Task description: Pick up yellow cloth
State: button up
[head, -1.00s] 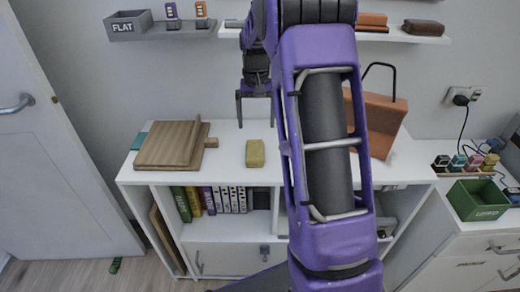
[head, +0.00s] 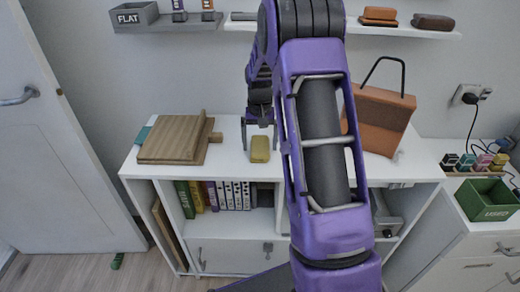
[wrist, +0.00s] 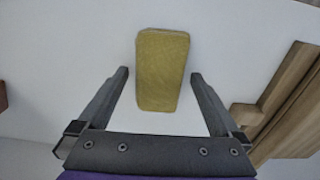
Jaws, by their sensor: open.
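The yellow cloth (head: 260,149) is a small folded block lying on the white desk top, near its front edge. In the wrist view the cloth (wrist: 162,68) lies ahead of and partly between the two fingers, with a gap on each side. My gripper (head: 259,150) is open and points down at the cloth in the head view. Its fingers also show in the wrist view (wrist: 158,78), apart and empty. I cannot tell the exact height of the fingertips above the desk.
Wooden boards (head: 172,140) lie on the desk left of the cloth. A brown bag-like holder (head: 382,120) stands to the right, partly behind my arm. A wall shelf (head: 240,25) runs above. The desk top (head: 232,165) around the cloth is clear.

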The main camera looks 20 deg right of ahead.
aim_at(260, 145)
jog(key=shift+c, duration=0.2)
jog(key=c, duration=1.2)
jog(key=shift+r, duration=0.15)
notch_tip(260, 145, up, 10)
jog(key=shift+f+p, duration=0.1)
jog(key=shift+p, duration=0.7)
jog(key=o, duration=0.7)
jog(key=shift+c, duration=0.2)
jog(key=c, duration=0.5)
